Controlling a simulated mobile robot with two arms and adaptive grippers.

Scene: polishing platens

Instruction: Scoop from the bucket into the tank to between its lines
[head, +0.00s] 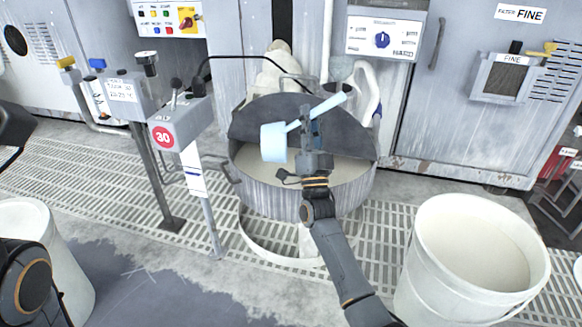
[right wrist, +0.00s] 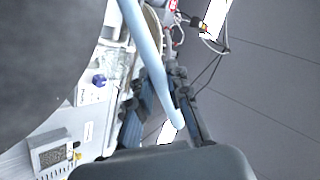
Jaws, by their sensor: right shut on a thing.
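The tank (head: 300,205) is a round grey vessel at the centre of the head view, with pale liquid inside and a dark half lid over its back part. My right gripper (head: 311,122) is shut on the handle of a light blue scoop (head: 273,143) above the tank. The scoop's cup is to the left of the gripper; its handle rises to the right. The handle also crosses the right wrist view (right wrist: 150,50). I cannot make out the cup's contents or the tank's lines. A white bucket (head: 418,275) of cream liquid stands at the right. My left gripper is out of view.
A post with a red "30" sign (head: 163,138) and a control box (head: 122,97) stand left of the tank. Another white bucket (head: 62,262) is at the lower left. Grey cabinets (head: 455,120) line the back. Floor grating (head: 395,205) lies between tank and right bucket.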

